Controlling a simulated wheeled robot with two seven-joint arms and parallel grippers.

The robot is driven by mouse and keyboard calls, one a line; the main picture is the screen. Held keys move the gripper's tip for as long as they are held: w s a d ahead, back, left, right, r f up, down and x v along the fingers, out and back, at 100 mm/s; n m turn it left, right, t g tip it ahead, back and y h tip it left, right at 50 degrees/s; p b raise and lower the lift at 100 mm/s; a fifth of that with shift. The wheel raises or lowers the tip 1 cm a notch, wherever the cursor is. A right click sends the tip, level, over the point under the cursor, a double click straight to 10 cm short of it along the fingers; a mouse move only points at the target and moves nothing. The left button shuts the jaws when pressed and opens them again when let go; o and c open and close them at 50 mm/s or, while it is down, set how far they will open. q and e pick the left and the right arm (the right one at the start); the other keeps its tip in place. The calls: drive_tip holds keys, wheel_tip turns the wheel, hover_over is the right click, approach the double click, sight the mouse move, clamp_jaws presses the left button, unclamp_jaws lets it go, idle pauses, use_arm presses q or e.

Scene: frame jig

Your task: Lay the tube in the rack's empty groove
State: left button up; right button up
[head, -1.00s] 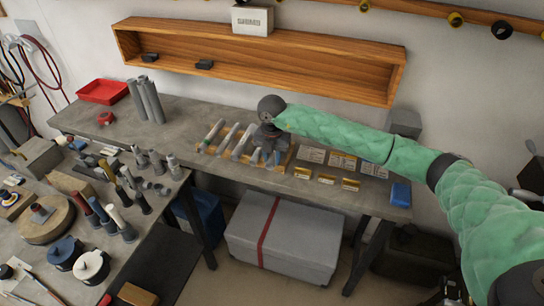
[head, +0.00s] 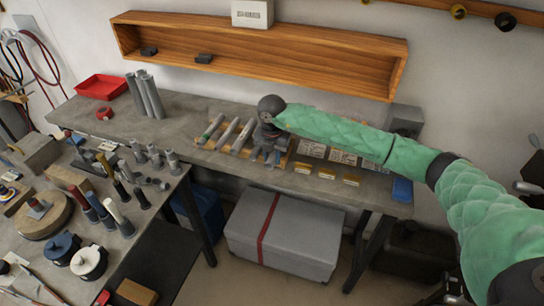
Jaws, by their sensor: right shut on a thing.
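The wooden rack (head: 231,152) lies on the back bench, with several grey tubes (head: 228,133) lying in its grooves side by side. One tube at its left (head: 210,129) has a greenish part. My right gripper (head: 271,157) points down over the right part of the rack and is shut on a tube. The gripper and wrist mostly hide that tube and the grooves beneath. I cannot tell whether the held tube touches the rack. My left gripper is not in view.
Flat cards (head: 312,149) and yellow-edged labels (head: 327,173) lie right of the rack. Upright grey tubes (head: 150,97) and a red tray (head: 102,87) stand to its left. A wooden shelf (head: 260,66) hangs above. Bench space between the upright tubes and rack is clear.

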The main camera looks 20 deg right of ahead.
drive_tip(key=o, duration=1)
drive_tip(key=shift+r+p, duration=0.4)
drive_tip(key=shift+r, duration=0.8)
drive_tip(key=shift+r+p, duration=0.75)
drive_tip(key=shift+r, duration=2.55)
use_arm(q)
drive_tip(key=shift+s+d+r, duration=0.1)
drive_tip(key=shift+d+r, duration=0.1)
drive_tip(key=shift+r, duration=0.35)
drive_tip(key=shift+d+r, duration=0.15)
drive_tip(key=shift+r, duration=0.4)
